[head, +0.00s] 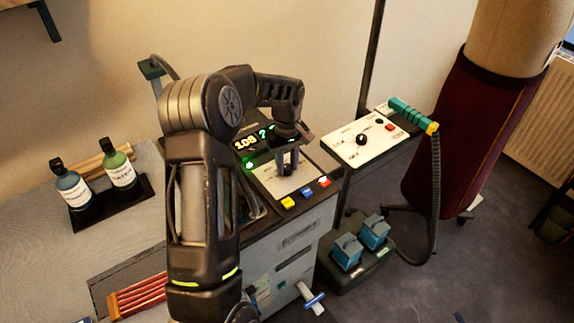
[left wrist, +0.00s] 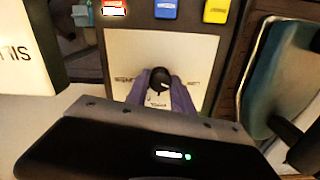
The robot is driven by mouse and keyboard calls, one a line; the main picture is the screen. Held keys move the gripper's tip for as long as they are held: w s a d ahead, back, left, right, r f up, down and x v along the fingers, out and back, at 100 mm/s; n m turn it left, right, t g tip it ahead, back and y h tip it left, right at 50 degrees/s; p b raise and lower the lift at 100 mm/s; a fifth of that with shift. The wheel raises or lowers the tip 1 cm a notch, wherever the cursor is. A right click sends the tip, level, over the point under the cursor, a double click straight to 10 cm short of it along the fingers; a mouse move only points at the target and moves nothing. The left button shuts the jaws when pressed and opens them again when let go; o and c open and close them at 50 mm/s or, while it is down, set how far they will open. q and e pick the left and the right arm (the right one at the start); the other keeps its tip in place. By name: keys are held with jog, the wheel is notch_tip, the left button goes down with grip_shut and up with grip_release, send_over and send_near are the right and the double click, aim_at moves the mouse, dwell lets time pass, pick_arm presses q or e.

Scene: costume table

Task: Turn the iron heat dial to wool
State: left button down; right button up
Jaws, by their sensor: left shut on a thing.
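The heat dial (left wrist: 159,77) is a small black knob on a white panel (left wrist: 199,50) in the left wrist view. Small labels sit around it, too blurred to read surely. My left gripper (left wrist: 161,92) has its two purple-grey fingers on either side of the knob and is shut on it. In the head view my left gripper (head: 288,160) points down onto the white panel (head: 300,183) of the black-topped station and hides the knob. A lit display (head: 253,138) behind it reads about 108. My right gripper is not in view.
Yellow (head: 288,203), blue (head: 307,192) and red (head: 324,181) buttons line the panel's front. A teal iron (left wrist: 282,75) lies beside the panel in the left wrist view. A second white panel (head: 349,152) with a teal handle (head: 408,113) stands right. Two bottles (head: 119,169) stand left.

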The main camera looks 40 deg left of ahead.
pick_arm(q)
jog(key=m+b, duration=0.1)
jog(key=m, duration=0.2)
jog(key=m+b, duration=0.1)
jog(key=m, duration=0.6)
jog(key=shift+m, duration=0.3)
jog(key=shift+m+b, duration=0.35)
jog(key=shift+m, duration=1.25)
jog(key=c, duration=1.1)
grip_release()
jog(key=shift+r, duration=0.15)
